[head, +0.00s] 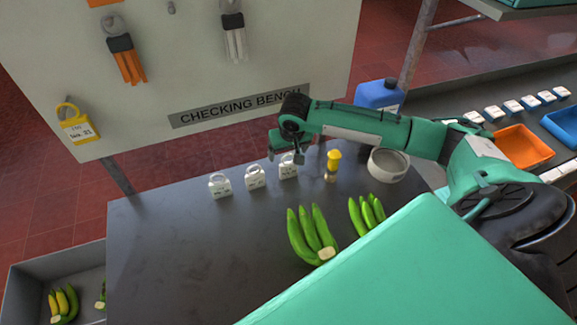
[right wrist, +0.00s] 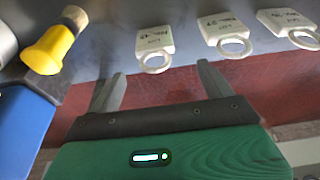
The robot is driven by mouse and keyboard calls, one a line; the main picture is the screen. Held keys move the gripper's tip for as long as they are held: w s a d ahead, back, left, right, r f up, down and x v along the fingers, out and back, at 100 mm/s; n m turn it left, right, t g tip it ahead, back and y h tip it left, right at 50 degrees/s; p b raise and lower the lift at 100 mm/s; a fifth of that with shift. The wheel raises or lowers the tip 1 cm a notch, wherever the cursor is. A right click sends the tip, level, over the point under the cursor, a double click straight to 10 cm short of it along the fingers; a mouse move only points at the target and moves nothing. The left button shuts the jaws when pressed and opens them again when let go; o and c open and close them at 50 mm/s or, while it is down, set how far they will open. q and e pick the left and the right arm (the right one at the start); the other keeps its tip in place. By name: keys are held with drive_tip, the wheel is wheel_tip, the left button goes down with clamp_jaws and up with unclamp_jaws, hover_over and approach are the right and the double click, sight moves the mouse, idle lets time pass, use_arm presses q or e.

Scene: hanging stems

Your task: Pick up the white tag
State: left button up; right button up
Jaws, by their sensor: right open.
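In the right wrist view, the open fingers (right wrist: 160,73) point toward that tag (right wrist: 154,41), whose ring lies just beyond the fingertips. The other two tags (right wrist: 225,30) (right wrist: 288,24) are farther right there. My left gripper is not in view.
A yellow-handled brush (head: 333,162) and a pale round dish (head: 388,165) stand right of the tags. Green banana bunches (head: 312,235) (head: 366,213) lie nearer. A blue container (head: 378,95) stands behind my arm. The bench's left part (head: 165,240) is clear.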

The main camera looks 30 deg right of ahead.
sight(288, 162)
drive_tip(key=p+x, duration=0.1)
drive_tip(key=x, duration=0.3)
drive_tip(key=shift+d, duration=0.15)
drive_tip(key=p+x, duration=0.1)
drive_tip(key=x, duration=0.2)
drive_tip(key=shift+d+f+p, duration=0.2)
drive_tip(key=shift+p, duration=0.15)
drive_tip(key=shift+f, duration=0.45)
drive_tip(key=c, duration=1.1)
drive_tip(key=shift+r, duration=0.1)
